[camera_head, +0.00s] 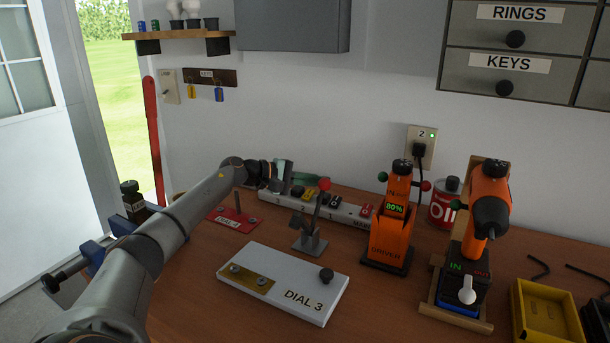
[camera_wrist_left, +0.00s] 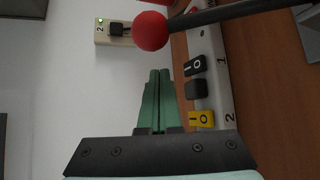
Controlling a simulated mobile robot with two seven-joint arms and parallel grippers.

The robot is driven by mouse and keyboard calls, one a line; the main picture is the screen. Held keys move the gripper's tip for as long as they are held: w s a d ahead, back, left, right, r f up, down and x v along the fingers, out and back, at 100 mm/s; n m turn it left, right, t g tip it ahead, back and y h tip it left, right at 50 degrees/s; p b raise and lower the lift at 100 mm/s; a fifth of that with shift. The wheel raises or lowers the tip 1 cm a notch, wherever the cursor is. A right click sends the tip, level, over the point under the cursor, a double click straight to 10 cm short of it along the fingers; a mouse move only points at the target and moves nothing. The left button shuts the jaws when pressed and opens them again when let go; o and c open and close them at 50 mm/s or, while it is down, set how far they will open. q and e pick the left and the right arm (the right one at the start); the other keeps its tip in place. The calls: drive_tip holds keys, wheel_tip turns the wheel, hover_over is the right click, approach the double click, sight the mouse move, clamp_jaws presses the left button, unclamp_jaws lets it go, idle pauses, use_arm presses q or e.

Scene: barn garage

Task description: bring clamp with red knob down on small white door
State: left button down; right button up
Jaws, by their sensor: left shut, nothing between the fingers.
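The clamp (camera_head: 309,240) stands on the bench with its dark lever upright and a red knob (camera_head: 324,184) on top. In the left wrist view the red knob (camera_wrist_left: 150,31) is just beyond the fingertips, with the lever running off to the right. The small white door (camera_head: 300,290), marked DIAL 3, lies flat in front of the clamp, with a brass hinge and a black knob. My left gripper (camera_head: 309,181) is behind and left of the red knob; its green fingers (camera_wrist_left: 160,72) are shut and empty, apart from the knob. My right gripper is out of view.
A white power strip (camera_head: 280,197) with switches lies behind the clamp. A red plate (camera_head: 231,217) is left of it. An orange driver (camera_head: 390,235) stands right of the clamp, near a red can (camera_head: 443,207) and an orange drill (camera_head: 487,205). Bench space in front of the driver is clear.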

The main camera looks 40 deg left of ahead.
use_arm(q)
drive_tip(key=s+d, duration=0.1)
drive_tip(key=s+d+r+p, duration=0.1)
drive_tip(key=s, duration=0.1)
drive_tip(key=shift+r, duration=0.15)
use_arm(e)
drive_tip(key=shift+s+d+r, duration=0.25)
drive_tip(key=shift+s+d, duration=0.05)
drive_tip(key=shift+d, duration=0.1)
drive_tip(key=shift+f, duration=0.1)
